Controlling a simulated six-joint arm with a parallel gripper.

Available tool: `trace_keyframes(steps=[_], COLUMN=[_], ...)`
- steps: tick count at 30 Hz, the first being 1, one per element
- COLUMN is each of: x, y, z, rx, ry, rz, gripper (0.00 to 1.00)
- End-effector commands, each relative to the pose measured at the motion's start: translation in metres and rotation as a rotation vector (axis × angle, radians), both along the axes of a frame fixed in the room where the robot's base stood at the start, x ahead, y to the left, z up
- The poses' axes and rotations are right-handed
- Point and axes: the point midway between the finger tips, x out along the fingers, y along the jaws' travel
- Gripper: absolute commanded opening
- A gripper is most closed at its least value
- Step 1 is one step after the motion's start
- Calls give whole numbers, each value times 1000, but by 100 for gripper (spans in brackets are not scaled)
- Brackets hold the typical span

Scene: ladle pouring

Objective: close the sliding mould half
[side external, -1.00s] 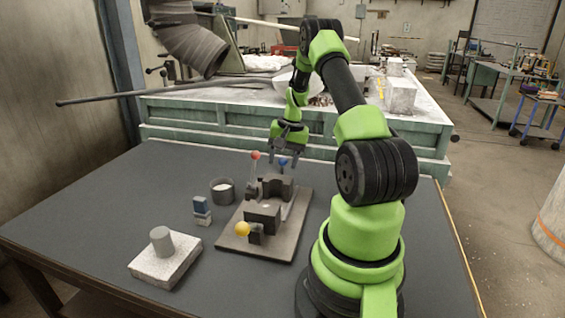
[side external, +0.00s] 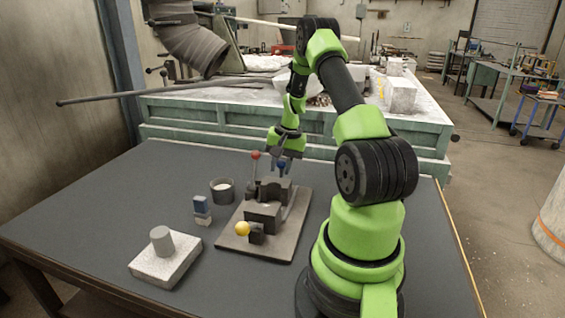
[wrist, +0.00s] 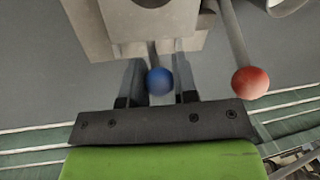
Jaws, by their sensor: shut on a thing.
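The mould stands on a brown base plate (side external: 284,247) on the dark table, with a rear mould half (side external: 272,187) and a front mould half (side external: 262,214). A blue ball knob (side external: 281,165) is on a short rod at the rear half. In the wrist view the blue knob (wrist: 159,82) sits between the two fingers of my gripper (wrist: 158,72), which is shut on the knob or its rod. In the side view my gripper (side external: 282,162) is just above and behind the rear half. The fingertips partly hide the knob there.
A red ball (side external: 255,155) on a thin upright rod stands close beside my gripper; the red ball (wrist: 250,82) also shows in the wrist view. A yellow ball (side external: 242,229) is at the front half. A round cup (side external: 222,193) and small stacked blocks (side external: 202,210) stand left.

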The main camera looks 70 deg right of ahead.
Motion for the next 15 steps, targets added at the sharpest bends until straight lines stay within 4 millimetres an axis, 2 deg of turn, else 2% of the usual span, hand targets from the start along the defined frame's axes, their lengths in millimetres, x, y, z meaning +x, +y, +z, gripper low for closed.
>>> trace_keyframes(steps=[3, 7, 10, 15], x=[1, 1, 1, -1], y=[24, 47, 58, 66], z=[1, 1, 1, 1], rx=[4, 4, 1, 1], ry=[-1, -3, -2, 0], rz=[4, 3, 3, -1], gripper=[0, 0, 0, 0])
